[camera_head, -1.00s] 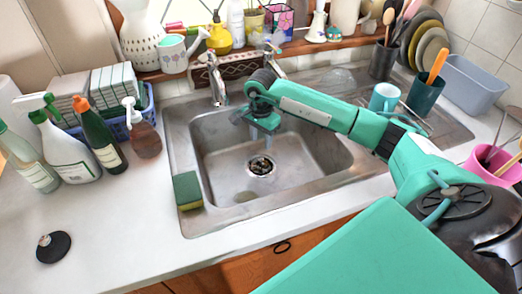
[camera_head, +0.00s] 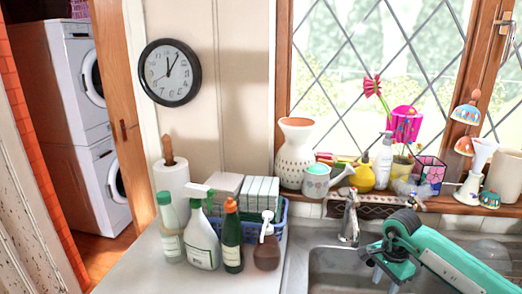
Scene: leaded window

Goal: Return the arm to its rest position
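My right arm comes in from the lower right in the head view, teal with a dark joint. Its gripper (camera_head: 385,277) hangs over the sink (camera_head: 328,262), beside the tap (camera_head: 350,218). The fingers look parted, with nothing visible between them. The fingertips lie close to the bottom of the view. My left arm and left gripper are not in view.
Spray bottle (camera_head: 201,235), green bottle (camera_head: 232,238) and soap dispenser (camera_head: 267,243) stand on the counter left of the sink. The sill holds a white vase (camera_head: 295,155), watering can (camera_head: 316,182) and yellow bottle (camera_head: 362,175). A clock (camera_head: 169,72) hangs on the wall.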

